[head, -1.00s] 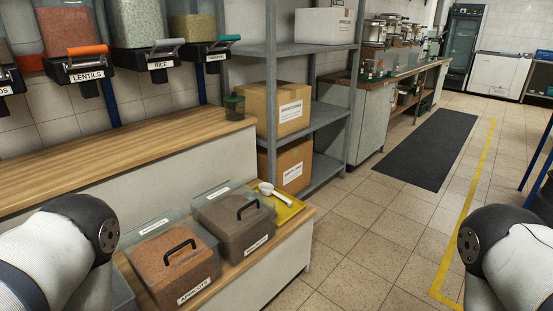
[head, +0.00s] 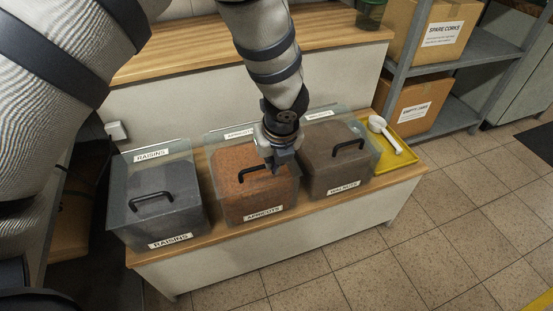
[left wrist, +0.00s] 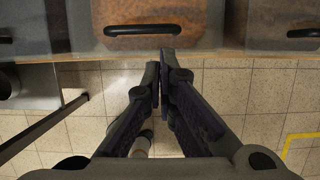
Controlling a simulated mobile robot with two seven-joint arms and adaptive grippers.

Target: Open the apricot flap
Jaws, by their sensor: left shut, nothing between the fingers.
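The apricots bin (head: 232,205) stands between the raisins bin and the walnuts bin, full of orange-brown contents. Its clear flap looks down, with a black bar handle (head: 252,172) partly hidden by my gripper. In the left wrist view the handle (left wrist: 142,29) lies across the top, just beyond the fingertips. My left gripper (head: 277,166) is over the right part of this bin. In the left wrist view the left gripper (left wrist: 160,70) has its fingers together and empty, with a small gap to the handle. My right gripper is in neither view.
The raisins bin (head: 157,202) is close on the left and the walnuts bin (head: 337,165) close on the right. A yellow tray (head: 410,155) with a white scoop (head: 383,131) sits at the counter's right end. The tiled floor (head: 330,265) in front is clear.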

